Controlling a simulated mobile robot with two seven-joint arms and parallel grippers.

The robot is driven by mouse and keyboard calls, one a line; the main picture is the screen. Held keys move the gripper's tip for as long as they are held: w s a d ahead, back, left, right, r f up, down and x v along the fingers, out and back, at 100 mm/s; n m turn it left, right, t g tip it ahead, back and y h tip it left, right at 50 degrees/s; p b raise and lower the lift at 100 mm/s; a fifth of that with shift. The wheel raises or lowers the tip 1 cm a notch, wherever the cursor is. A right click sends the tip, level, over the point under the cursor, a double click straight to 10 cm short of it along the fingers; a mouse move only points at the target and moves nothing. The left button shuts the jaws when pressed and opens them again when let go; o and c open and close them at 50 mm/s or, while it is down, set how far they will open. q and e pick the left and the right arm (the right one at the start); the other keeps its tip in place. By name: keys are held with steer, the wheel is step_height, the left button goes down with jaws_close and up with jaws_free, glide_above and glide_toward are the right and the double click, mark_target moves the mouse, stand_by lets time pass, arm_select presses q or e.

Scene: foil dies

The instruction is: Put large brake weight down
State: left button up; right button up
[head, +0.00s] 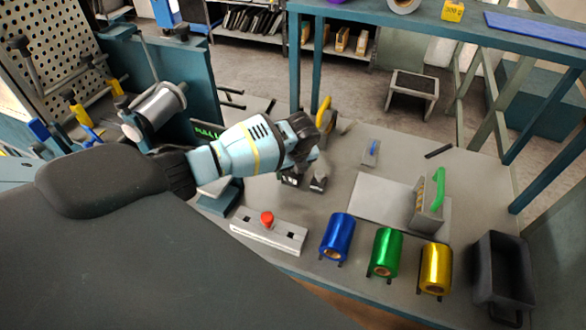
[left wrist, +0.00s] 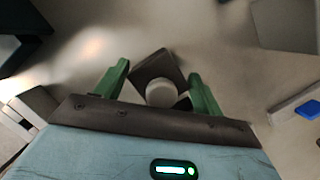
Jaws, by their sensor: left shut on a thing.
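My left gripper (head: 304,180) is low over the grey workbench (head: 345,152), pointing down near its middle. In the left wrist view its two green fingers (left wrist: 159,70) stand either side of a dark grey block with a pale round knob, the brake weight (left wrist: 154,66). The gripper is shut on this weight. In the head view the gripper's wrist and fingers largely cover the weight, so I cannot tell whether its underside touches the bench. My right gripper is not in view.
A red-button box (head: 268,230), blue roll (head: 338,235), green roll (head: 386,250) and yellow roll (head: 436,266) line the near edge. A black bin (head: 502,270) is at right. A green-handled block (head: 430,205) stands on a pale plate. Bare bench lies right of the gripper.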

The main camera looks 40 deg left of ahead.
mark_target(297, 178)
arm_select(q)
steer(key=o, duration=1.9)
steer(key=shift+f, duration=0.1)
steer(key=shift+r, duration=0.45)
steer(key=p+v, duration=0.2)
steer(key=v, duration=0.9)
steer(key=shift+s+r, duration=0.15)
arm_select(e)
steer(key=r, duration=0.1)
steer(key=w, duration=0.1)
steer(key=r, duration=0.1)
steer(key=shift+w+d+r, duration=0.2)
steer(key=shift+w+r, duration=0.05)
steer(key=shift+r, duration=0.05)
